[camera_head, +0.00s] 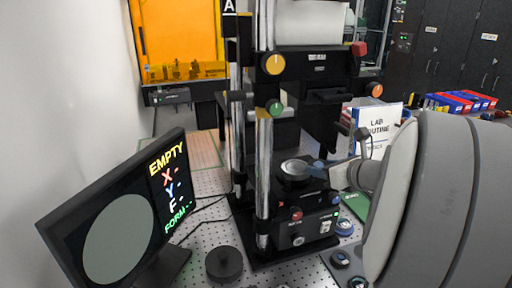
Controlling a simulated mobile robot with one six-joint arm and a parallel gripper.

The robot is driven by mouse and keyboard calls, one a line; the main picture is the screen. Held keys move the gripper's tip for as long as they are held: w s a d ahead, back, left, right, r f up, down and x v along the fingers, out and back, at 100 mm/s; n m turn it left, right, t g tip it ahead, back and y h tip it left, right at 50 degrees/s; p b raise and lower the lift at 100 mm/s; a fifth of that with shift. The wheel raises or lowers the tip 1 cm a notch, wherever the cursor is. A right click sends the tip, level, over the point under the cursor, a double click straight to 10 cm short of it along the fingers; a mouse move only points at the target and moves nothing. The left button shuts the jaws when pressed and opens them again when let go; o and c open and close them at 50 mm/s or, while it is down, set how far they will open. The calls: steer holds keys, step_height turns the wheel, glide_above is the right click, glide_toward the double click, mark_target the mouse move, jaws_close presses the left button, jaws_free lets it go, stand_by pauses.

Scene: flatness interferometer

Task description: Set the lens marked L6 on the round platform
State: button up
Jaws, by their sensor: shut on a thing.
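The round platform (292,178) is a dark disc on the black interferometer's base, between its upright columns. A pale, flat round lens (294,167) is over the platform at its top. My gripper (314,166) reaches in from the right, with its bluish fingertips shut on the lens's right edge. I cannot tell whether the lens touches the platform or is just above it. No L6 marking can be read at this size.
A monitor (110,215) at left reads EMPTY. The interferometer's chrome column (264,175) stands close left of the platform. Small round parts (340,258) and a blue-ringed one (344,228) sit at lower right.

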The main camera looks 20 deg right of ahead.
steer(key=p, duration=0.2)
glide_above(300, 170)
steer(key=shift+s+d, duration=0.1)
steer(key=shift+s, duration=0.15)
steer(key=f, duration=0.3)
steer(key=shift+w, duration=0.35)
steer(key=shift+f, duration=0.25)
steer(key=shift+f, duration=0.15)
steer(key=o, duration=1.1)
